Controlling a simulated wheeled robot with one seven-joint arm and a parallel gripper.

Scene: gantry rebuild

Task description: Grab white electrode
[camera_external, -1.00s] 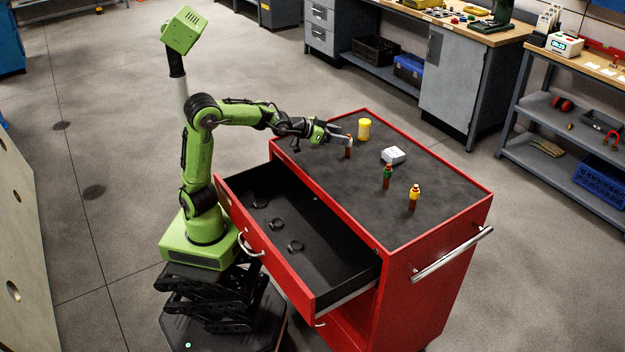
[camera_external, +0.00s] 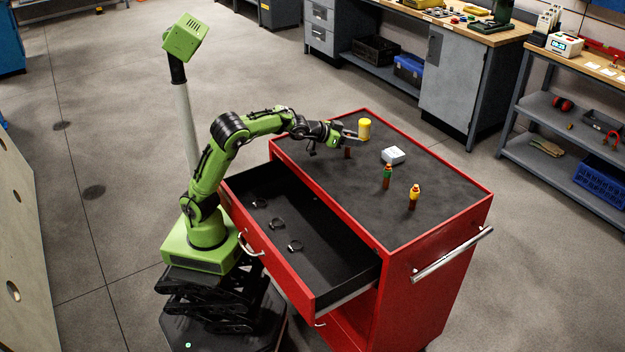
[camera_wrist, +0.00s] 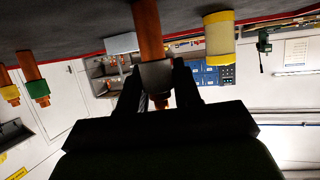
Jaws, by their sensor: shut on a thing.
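The white electrode is a copper-brown rod with a whitish collar, upright at the far left of the cart's dark top. Its brown lower part (camera_external: 347,153) shows below my gripper (camera_external: 350,138); the upper part is hidden by the jaws. In the upside-down wrist view, the collar of the white electrode (camera_wrist: 156,74) sits between the two black fingers of my gripper (camera_wrist: 157,87), which are shut on it. The rod runs on to the dark cart top; I cannot tell whether its foot touches.
A yellow cylinder (camera_external: 364,129) stands close behind my gripper. A white box (camera_external: 393,155), a green-topped electrode (camera_external: 387,176) and a yellow-topped electrode (camera_external: 414,198) stand to the right. The red cart's drawer (camera_external: 330,248) is open, with three dark rings inside.

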